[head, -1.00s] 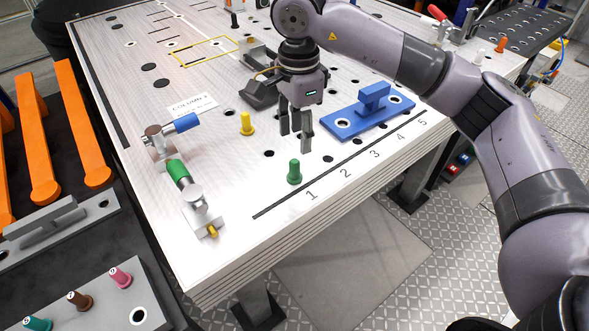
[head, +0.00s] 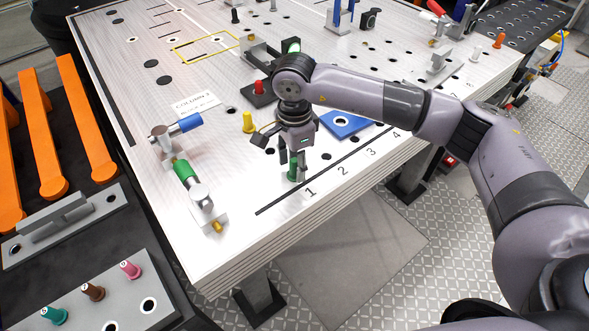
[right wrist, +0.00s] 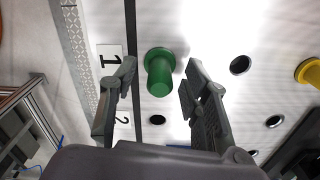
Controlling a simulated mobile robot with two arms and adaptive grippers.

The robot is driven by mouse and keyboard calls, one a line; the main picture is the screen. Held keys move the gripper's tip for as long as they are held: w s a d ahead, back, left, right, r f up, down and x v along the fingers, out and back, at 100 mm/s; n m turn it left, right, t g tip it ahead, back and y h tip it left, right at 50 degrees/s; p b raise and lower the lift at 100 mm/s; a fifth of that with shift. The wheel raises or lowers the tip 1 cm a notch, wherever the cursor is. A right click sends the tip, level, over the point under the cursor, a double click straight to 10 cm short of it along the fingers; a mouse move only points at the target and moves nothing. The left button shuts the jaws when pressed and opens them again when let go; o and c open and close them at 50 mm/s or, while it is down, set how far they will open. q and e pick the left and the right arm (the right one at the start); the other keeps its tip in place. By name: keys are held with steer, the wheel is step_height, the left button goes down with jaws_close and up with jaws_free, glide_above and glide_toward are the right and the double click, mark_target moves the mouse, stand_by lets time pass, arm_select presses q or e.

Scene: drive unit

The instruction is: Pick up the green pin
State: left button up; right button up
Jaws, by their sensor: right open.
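The green pin (head: 292,172) stands upright on the white table near the number 1 marking, partly hidden behind a gripper finger in the head view. In the right wrist view the green pin (right wrist: 160,74) shows whole, just beyond the fingertips and lined up with the gap between them. My right gripper (head: 292,161) points down at the pin; in the right wrist view the gripper (right wrist: 158,80) is open and empty, one finger on each side of the gap. My left gripper is not in view.
A yellow pin (head: 248,122) stands behind and left of the gripper. A blue plate (head: 346,125) is partly hidden behind my arm. Clamps with green (head: 181,173) and blue (head: 185,123) handles stand left. A tray (head: 100,290) with colored pins lies front left.

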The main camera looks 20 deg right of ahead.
jaws_close()
stand_by(0.3)
steer(key=shift+r, duration=0.1)
stand_by(0.4)
steer(key=shift+w+r, duration=0.1)
steer(key=shift+r, duration=0.35)
step_height(320, 180, up, 19)
steer(key=b, duration=0.4)
